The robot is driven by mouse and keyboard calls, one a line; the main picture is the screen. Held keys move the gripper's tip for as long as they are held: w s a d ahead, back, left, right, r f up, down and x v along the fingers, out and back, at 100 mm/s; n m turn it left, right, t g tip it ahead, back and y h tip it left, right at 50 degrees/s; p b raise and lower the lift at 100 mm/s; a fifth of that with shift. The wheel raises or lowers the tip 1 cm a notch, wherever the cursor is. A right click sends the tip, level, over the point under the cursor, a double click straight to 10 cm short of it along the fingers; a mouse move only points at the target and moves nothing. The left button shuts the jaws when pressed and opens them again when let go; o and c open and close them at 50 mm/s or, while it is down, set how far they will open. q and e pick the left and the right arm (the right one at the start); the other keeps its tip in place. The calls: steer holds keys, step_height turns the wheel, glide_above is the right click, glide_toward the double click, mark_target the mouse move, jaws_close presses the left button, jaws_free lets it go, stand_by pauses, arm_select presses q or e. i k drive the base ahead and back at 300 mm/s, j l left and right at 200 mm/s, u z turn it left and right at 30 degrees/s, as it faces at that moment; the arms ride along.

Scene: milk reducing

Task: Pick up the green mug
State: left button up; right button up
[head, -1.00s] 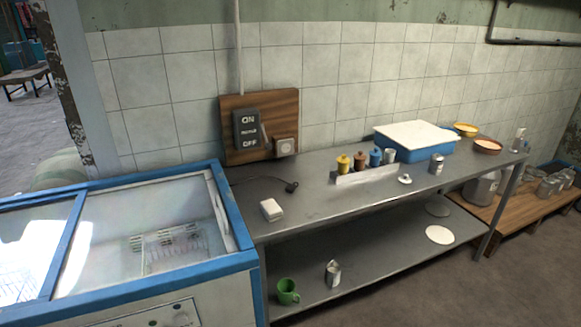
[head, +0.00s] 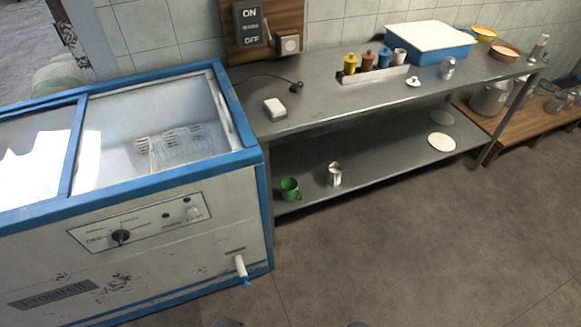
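The green mug (head: 289,189) stands upright on the lower shelf (head: 375,160) of the grey metal table, near the shelf's left end beside the freezer. Its handle points to the right. A small metal pitcher (head: 334,174) stands just to the right of the mug, apart from it. Neither of my grippers can be made out in the head view.
A blue-and-white chest freezer (head: 150,225) with a tap stands directly left of the table. The upper tabletop (head: 340,104) overhangs the shelf and holds a white block (head: 275,109), canisters and a blue box (head: 428,46). Open floor (head: 420,250) lies in front.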

mark_target(289, 186)
steer(key=i+l+u, duration=0.1)
steer(key=l, duration=0.25)
steer(key=i+l+u, duration=0.1)
steer(key=l, duration=0.25)
steer(key=i+l+u, duration=0.1)
steer(key=l, duration=0.25)
steer(key=i+l+u, duration=0.1)
steer(key=l, duration=0.25)
steer(key=i, duration=0.1)
